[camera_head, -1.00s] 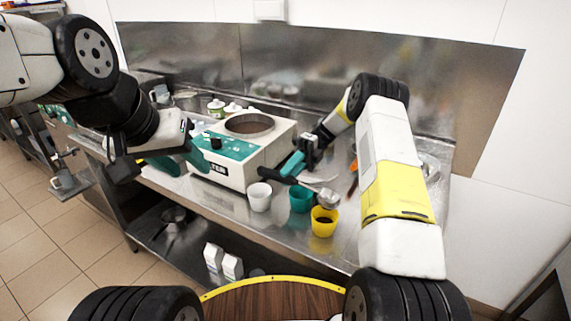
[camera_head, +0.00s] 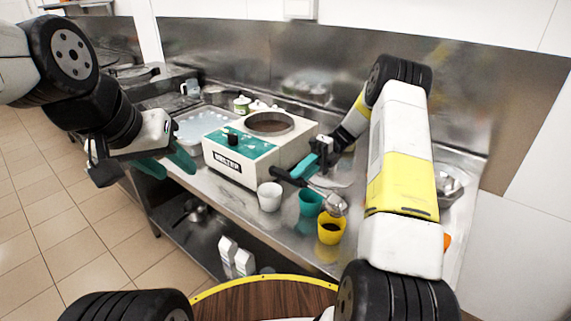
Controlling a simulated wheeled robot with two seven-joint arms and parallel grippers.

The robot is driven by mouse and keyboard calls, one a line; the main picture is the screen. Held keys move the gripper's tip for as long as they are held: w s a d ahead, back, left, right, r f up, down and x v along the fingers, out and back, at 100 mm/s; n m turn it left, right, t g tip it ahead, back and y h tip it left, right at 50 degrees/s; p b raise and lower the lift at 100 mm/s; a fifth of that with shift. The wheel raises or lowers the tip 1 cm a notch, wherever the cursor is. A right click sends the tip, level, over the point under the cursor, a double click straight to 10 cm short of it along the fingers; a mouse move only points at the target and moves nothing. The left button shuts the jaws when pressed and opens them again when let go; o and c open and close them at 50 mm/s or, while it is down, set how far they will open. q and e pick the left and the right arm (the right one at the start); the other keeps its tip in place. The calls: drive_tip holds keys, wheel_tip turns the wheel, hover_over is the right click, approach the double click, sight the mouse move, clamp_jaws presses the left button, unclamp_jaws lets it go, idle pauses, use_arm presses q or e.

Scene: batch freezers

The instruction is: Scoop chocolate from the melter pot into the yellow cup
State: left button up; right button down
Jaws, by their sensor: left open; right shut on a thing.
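The melter pot (camera_head: 270,124) is a round well with brown chocolate in a white and teal machine (camera_head: 234,162) on the steel counter. The yellow cup (camera_head: 331,228) stands near the counter's front edge with dark content inside. My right gripper (camera_head: 312,160) is shut on the ladle (camera_head: 308,186), held by its dark handle. The ladle's metal bowl (camera_head: 333,204) is at the yellow cup's back rim, over or just above it; I cannot tell whether it touches. My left gripper (camera_head: 168,165) is open and empty, left of the machine.
A teal cup (camera_head: 310,203) stands close left of the yellow cup, and a white cup (camera_head: 270,196) left of that. A metal tray (camera_head: 190,128) and small jars (camera_head: 242,104) lie behind and left of the machine. White cartons (camera_head: 243,262) stand on the lower shelf.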

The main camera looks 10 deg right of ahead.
drive_tip(key=r+t+h, duration=0.1)
drive_tip(key=t+h, duration=0.1)
drive_tip(key=s+a+r+t+h, duration=0.1)
drive_tip(key=t+h, duration=0.1)
drive_tip(key=r+t+h, duration=0.1)
drive_tip(key=h, duration=0.1)
drive_tip(key=shift+s+a+r+n+t, duration=0.1)
drive_tip(key=shift+s+a+n+t, duration=0.2)
drive_tip(key=shift+t, duration=0.1)
drive_tip(key=shift+s+a+r+t+h, duration=0.15)
drive_tip(key=shift+s+a+t+h, duration=0.05)
drive_tip(key=shift+t+h, duration=0.35)
drive_tip(key=shift+s+a+r+t+h, duration=0.1)
drive_tip(key=shift+s+a+t+h, duration=0.05)
drive_tip(key=shift+t+h, duration=0.35)
drive_tip(key=shift+s+a+r+t+h, duration=0.15)
drive_tip(key=shift+r+t+h, duration=0.3)
drive_tip(key=shift+t+h, duration=0.1)
drive_tip(key=shift+s+a+r+t+h, duration=0.2)
drive_tip(key=shift+r+t+h, duration=0.25)
drive_tip(key=shift+t+h, duration=0.1)
drive_tip(key=shift+s+a+r+t+h, duration=0.15)
drive_tip(key=shift+r+t+h, duration=0.3)
drive_tip(key=shift+h, duration=0.1)
